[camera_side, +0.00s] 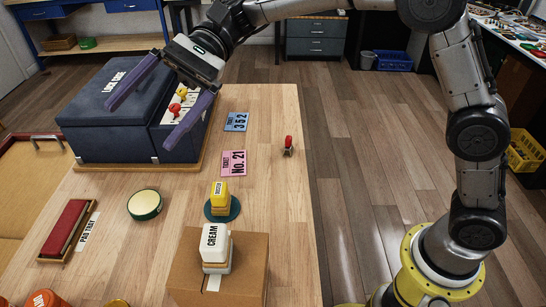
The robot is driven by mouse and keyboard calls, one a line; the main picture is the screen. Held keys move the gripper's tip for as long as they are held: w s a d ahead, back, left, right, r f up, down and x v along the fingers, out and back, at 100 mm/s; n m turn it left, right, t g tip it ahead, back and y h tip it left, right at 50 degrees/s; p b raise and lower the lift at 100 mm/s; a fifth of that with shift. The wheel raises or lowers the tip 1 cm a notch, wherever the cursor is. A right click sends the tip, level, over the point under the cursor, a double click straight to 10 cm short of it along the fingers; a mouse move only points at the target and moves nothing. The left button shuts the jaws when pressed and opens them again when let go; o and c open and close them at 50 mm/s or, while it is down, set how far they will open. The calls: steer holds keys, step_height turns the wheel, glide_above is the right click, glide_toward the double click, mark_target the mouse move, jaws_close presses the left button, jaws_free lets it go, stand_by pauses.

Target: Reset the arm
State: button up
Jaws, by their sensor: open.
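My gripper (158,108) is open, its two long purple fingers spread wide apart. It hangs at the upper left, in front of the dark blue box labelled "LOAN CASE" (95,120). The gripper hides some of the case's right side. I cannot tell how far the fingers are from the case.
On the wooden table (270,190) are a blue ticket (236,121), a pink ticket (233,163), a small red item (288,146), a yellow block (220,194), a white "CREAM" block (215,245) on a cardboard box (248,282), a round tin (145,205) and a red pad tray (66,229).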

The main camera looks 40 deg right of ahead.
steer(key=s+d+n+t+h, duration=0.3)
steer(key=s+d+t+h, duration=0.3)
steer(key=s+d, duration=1.05)
steer(key=s+d+f+n+t+h, duration=0.1)
steer(key=s+d+f+n+h, duration=0.2)
steer(key=d, duration=0.5)
steer(key=s+d+f+n+t+h, duration=0.2)
steer(key=d+f+h, duration=0.3)
steer(key=d+f, duration=0.3)
steer(key=shift+s+d+n+t, duration=0.3)
steer(key=shift+s+d+n, duration=0.2)
steer(key=shift+s, duration=0.25)
